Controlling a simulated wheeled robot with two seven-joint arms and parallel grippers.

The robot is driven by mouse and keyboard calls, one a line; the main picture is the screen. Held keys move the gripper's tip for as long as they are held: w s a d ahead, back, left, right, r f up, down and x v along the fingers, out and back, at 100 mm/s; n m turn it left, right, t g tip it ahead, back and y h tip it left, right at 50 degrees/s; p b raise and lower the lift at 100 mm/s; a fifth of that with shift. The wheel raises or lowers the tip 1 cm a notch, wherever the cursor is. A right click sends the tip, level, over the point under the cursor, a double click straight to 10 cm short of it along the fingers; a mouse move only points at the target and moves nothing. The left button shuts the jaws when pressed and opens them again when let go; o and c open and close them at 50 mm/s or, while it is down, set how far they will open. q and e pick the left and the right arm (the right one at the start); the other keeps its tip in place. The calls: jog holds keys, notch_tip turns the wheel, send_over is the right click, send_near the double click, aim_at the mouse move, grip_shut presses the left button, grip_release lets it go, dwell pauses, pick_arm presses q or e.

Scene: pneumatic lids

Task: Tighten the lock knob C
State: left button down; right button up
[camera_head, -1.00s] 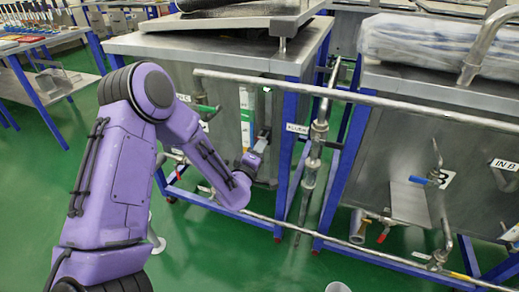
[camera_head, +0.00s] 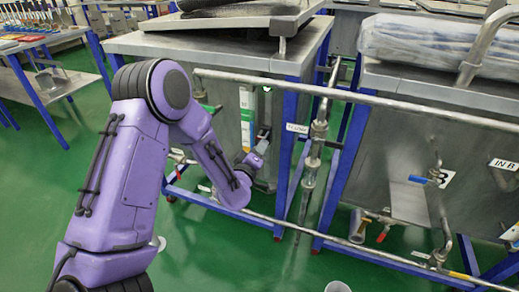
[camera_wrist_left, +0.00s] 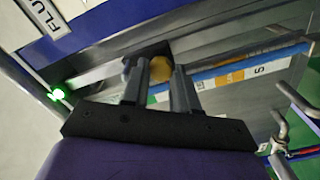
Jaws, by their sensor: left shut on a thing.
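A round brass-coloured knob (camera_wrist_left: 160,69) sits on a dark block (camera_wrist_left: 149,54) against the metal tank side in the left wrist view. No letter C is readable on it. My left gripper (camera_wrist_left: 160,80) is shut on the knob, with one grey finger on each side of it. In the head view my left gripper (camera_head: 264,138) reaches the front of the left steel tank (camera_head: 228,70), below a green light (camera_head: 267,89); the knob is hidden there by the gripper. My right gripper is not in view.
A long horizontal pipe (camera_head: 400,104) crosses in front of both tanks, and a lower pipe (camera_head: 290,226) runs near the floor. A vertical pipe (camera_head: 315,150) stands right of my left gripper, beside a FLUSH label (camera_head: 297,128).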

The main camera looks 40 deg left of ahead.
pick_arm(q)
jog(key=c, duration=0.8)
grip_release()
jog(key=shift+a, duration=0.1)
jog(key=shift+c, duration=0.2)
